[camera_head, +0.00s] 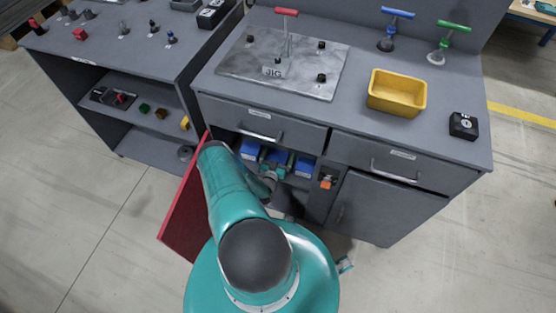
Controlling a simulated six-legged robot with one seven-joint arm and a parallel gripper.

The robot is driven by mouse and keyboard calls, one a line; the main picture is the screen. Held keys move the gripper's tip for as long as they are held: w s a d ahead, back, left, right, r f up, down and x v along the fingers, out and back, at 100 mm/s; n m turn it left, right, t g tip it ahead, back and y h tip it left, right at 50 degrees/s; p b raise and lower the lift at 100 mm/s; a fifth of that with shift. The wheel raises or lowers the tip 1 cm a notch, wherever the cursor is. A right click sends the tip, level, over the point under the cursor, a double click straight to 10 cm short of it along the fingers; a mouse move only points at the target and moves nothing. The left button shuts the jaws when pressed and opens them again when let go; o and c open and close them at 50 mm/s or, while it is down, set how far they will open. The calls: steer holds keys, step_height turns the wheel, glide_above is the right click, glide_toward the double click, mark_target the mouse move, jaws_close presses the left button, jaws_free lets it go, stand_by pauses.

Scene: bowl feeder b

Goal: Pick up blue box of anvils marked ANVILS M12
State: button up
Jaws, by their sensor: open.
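Several blue boxes stand in the open compartment under the left drawer of the grey workbench: a left one (250,149), a middle one (278,157) partly behind my arm's end, and a right one (304,166). Their markings are too small to read, so I cannot tell which is marked ANVILS M12. My gripper (271,177) is at the compartment's opening, in front of the middle box. It is open, and I see nothing held in it. Its fingers are small and partly hidden by my arm. I cannot tell whether it touches a box.
A red door (186,211) stands open left of my arm. The left drawer (262,122) above the opening is shut. A small orange item (326,183) sits at the right side of the opening. A yellow bin (397,94) and a metal jig plate (283,64) are on the worktop.

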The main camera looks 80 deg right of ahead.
mark_target(279, 154)
steer(key=shift+c, duration=0.4)
steer(key=c, duration=1.2)
steer(key=shift+o, duration=0.2)
steer(key=shift+r, duration=0.15)
steer(key=shift+w+r, duration=0.1)
steer(key=shift+r, duration=0.4)
step_height(279, 154, up, 2)
steer(key=shift+r, duration=0.1)
steer(key=s+a+r, duration=0.1)
steer(key=r, duration=0.1)
steer(key=s+a+r, duration=0.1)
steer(key=a+r, duration=0.1)
steer(key=s+a+r, duration=0.1)
steer(key=r, duration=0.1)
steer(key=shift+s+a, duration=0.1)
steer(key=shift+a, duration=0.15)
steer(key=s+a+r, duration=0.3)
steer(key=s+a, duration=0.2)
steer(key=a, duration=0.2)
steer(key=shift+r, duration=0.25)
